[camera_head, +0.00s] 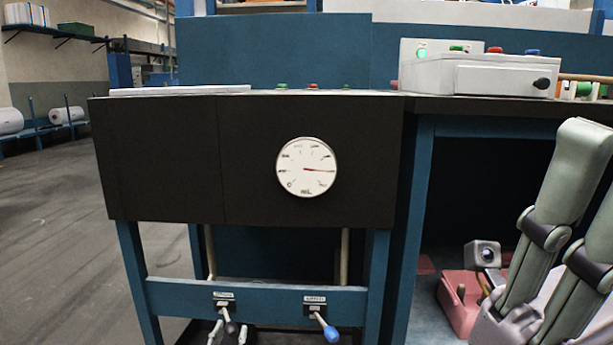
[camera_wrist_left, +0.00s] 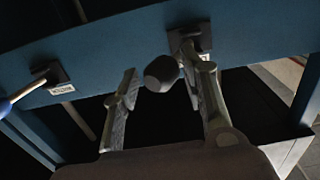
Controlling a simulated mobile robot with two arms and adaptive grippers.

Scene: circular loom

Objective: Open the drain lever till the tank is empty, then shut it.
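Two levers stick out from the blue crossbar (camera_head: 270,300) under the dark panel. The left lever has a dark grey knob (camera_head: 231,328); the right one has a blue knob (camera_head: 331,333). Small labels sit above both, too small for me to read, so I cannot tell which is the drain lever. A round white gauge (camera_head: 306,167) has its needle pointing right. My left gripper (camera_head: 228,337) is open at the dark-knobbed lever. In the left wrist view the dark knob (camera_wrist_left: 161,73) sits between my spread fingers (camera_wrist_left: 166,85), apart from the left finger. My right gripper is not in view.
A grey control box (camera_head: 500,76) with a lit green lamp stands on the table top at right. The floor at left is clear.

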